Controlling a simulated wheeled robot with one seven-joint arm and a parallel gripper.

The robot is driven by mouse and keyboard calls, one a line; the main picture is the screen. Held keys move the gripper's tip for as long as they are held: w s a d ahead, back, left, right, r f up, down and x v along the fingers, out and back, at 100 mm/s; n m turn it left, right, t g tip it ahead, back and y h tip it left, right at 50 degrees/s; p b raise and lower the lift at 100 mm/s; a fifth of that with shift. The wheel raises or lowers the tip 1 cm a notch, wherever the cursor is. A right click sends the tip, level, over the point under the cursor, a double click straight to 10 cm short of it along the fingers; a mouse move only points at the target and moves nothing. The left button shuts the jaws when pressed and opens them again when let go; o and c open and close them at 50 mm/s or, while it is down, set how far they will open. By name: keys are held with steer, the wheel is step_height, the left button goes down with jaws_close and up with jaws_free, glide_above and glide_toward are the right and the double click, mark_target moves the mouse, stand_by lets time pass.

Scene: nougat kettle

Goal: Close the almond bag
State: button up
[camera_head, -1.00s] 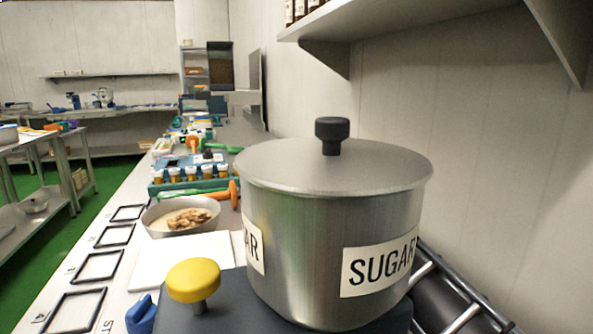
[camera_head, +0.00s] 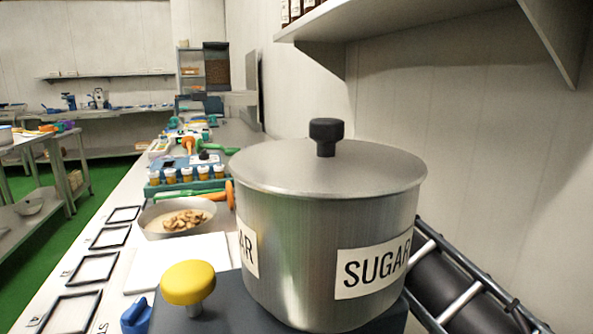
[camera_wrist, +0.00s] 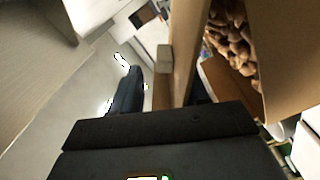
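In the wrist view, an open tan bag (camera_wrist: 278,60) at the right holds brown almonds (camera_wrist: 230,40), and its mouth is open. A tan strip of its side runs down beside the almonds. My gripper (camera_wrist: 160,92) shows as a dark body across the lower part, with a dark finger-like part at the left. The other finger is mostly hidden, so its opening is unclear. A small tan block (camera_wrist: 163,60) shows next to the tan strip; I cannot tell what it is. The bag and gripper are not seen in the head view.
A large steel pot (camera_head: 300,240) labelled SUGAR, with a lid, fills the head view's middle. A yellow knob (camera_head: 188,283) stands in front of it. A bowl of nuts (camera_head: 183,222) and a white board (camera_head: 180,260) lie left. A shelf (camera_head: 430,20) hangs above right.

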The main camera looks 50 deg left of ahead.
steer(key=w+d+r, duration=0.1)
steer(key=d+r, duration=0.7)
steer(key=d, duration=0.3)
steer(key=shift+w+d+r, duration=0.2)
steer(key=shift+w+d, duration=0.05)
steer(key=shift+w, duration=0.05)
